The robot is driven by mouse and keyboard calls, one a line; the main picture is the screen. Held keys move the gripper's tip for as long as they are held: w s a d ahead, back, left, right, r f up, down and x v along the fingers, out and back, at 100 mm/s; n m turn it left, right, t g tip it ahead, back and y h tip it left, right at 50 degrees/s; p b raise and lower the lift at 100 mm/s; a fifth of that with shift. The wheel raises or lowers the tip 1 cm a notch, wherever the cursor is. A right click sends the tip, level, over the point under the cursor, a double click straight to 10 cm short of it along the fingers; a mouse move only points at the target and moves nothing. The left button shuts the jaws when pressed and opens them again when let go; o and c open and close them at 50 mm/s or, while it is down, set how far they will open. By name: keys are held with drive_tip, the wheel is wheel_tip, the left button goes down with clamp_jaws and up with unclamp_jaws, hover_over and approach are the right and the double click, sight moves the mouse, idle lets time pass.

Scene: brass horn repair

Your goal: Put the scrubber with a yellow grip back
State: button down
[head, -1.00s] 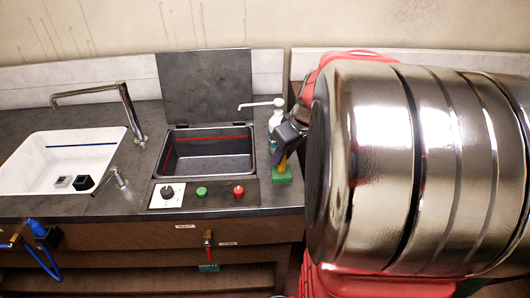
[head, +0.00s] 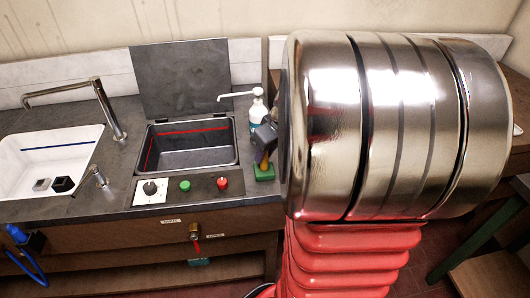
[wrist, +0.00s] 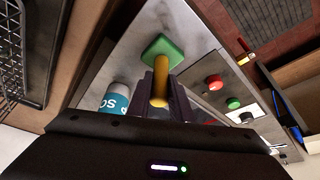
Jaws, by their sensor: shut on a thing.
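The scrubber has a yellow grip (head: 264,161) and a green block (head: 264,174) at its lower end. It is at the counter's right end, just right of the ultrasonic-style basin. My gripper (head: 265,141) is above it, shut on the yellow grip. In the wrist view, the dark fingers of my gripper (wrist: 160,92) close around the yellow grip (wrist: 160,78), with the green block (wrist: 164,51) beyond them against the grey counter. I cannot tell whether the block touches the counter. My arm's shiny link hides what lies to the right.
A pump bottle (head: 257,112) with a teal label stands close behind the scrubber. The open-lidded basin (head: 190,158) is to the left, with a red knob (head: 222,183) and green button (head: 185,186) in front. A white sink (head: 45,165) is farther left.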

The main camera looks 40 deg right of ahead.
drive_tip(key=c, duration=1.6)
unclamp_jaws()
drive_tip(key=v, duration=1.2)
drive_tip(key=shift+r, duration=0.1)
drive_tip(key=shift+t, duration=0.5)
drive_tip(key=s+a, duration=0.1)
drive_tip(key=a, duration=0.8)
drive_tip(key=s+a+f, duration=0.1)
drive_tip(key=s+a, duration=0.1)
drive_tip(key=a, duration=0.7)
drive_tip(key=s+a+f, duration=0.1)
drive_tip(key=s+a, duration=0.1)
drive_tip(key=a, duration=0.7)
drive_tip(key=shift+s+a, duration=0.1)
drive_tip(key=shift+s, duration=0.15)
